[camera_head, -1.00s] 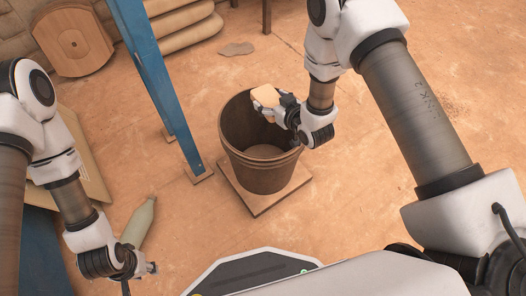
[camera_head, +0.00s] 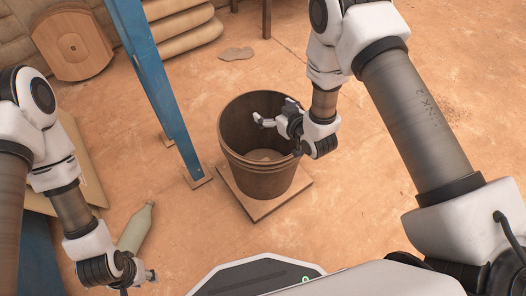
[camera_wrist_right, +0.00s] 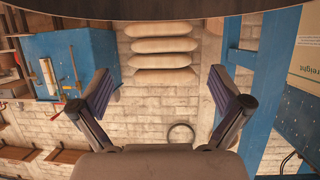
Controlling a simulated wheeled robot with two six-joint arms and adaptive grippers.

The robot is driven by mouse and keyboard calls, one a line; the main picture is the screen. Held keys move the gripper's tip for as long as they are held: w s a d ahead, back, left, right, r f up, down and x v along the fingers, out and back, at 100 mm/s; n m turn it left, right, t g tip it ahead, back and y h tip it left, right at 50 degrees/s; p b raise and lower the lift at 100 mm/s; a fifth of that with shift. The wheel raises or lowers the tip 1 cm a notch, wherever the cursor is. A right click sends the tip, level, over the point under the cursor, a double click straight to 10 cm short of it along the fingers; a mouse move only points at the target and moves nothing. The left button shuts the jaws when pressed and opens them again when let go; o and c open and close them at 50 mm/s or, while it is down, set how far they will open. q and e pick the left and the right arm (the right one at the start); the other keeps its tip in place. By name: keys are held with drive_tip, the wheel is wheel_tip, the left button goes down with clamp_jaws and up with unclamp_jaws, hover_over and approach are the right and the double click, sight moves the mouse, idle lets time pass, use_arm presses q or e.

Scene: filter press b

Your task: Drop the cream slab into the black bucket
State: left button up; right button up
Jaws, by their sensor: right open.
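The bucket (camera_head: 258,178) looks dark brown and stands upright on a square tan board. My right gripper (camera_head: 268,114) is over the bucket's opening, with its jaws apart and nothing between them. The right wrist view shows the same open, empty fingers (camera_wrist_right: 160,90). A pale patch at the bottom inside the bucket looks like the cream slab (camera_head: 264,155); it is small and partly hidden by the bucket's wall. My left gripper (camera_head: 150,275) is low at the left, away from the bucket; its fingers are too small to read.
A blue post (camera_head: 160,90) stands left of the bucket. A grey-green bottle (camera_head: 135,228) lies on the floor near my left gripper. Stacked pale sacks (camera_head: 185,25) and a wooden panel (camera_head: 73,45) are at the back. The floor right of the bucket is clear.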

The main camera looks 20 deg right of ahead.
drive_tip(key=v, duration=1.1)
